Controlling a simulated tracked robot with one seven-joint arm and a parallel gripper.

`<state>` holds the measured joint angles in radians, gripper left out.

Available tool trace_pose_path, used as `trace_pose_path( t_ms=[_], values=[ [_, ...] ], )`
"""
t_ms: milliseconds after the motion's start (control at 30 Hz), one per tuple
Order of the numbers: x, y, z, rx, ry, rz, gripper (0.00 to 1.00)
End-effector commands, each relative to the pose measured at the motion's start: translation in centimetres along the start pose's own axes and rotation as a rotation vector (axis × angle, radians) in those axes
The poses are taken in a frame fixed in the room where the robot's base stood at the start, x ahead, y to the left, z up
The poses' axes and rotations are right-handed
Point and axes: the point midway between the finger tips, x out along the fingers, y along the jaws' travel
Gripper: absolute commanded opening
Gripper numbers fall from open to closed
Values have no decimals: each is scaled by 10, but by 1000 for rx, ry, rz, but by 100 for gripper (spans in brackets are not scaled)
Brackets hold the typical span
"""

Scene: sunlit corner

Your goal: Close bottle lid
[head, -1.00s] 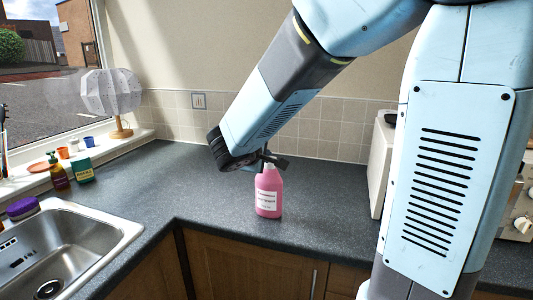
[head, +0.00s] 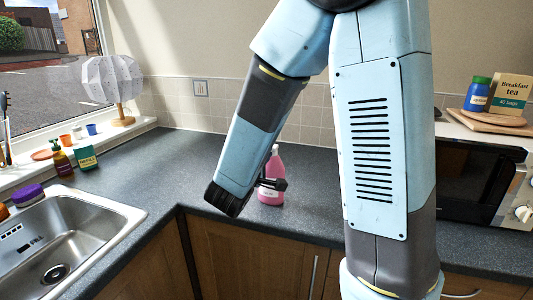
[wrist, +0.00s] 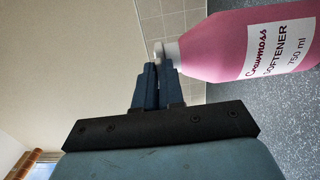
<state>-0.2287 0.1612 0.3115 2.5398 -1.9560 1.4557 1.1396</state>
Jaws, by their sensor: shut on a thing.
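The pink softener bottle (head: 272,170) stands upright on the dark worktop, partly hidden behind my gripper and forearm in the head view. In the wrist view the bottle (wrist: 265,45) lies sideways across the upper right, with its pale neck pointing left. My gripper (head: 283,184) is in front of the bottle and lower than its top in the head view. In the wrist view my gripper (wrist: 158,64) has its fingers nearly together on a small pale thing, which looks like the lid (wrist: 158,49). It overlaps the bottle neck in the picture; whether they touch is unclear.
The sink (head: 65,235) is at the lower left. A microwave (head: 480,180) stands at the right. The worktop left of the bottle is clear.

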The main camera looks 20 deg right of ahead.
Motion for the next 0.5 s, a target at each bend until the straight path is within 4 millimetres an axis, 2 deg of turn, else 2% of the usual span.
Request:
trace_pose_path(
  t_ms=[400, 433, 500],
  values=[
    [0, -3, 1, -5, -2, -3, 0],
    [0, -3, 1, -5, -2, -3, 10],
    [0, -3, 1, -5, -2, -2, 17]
  ],
)
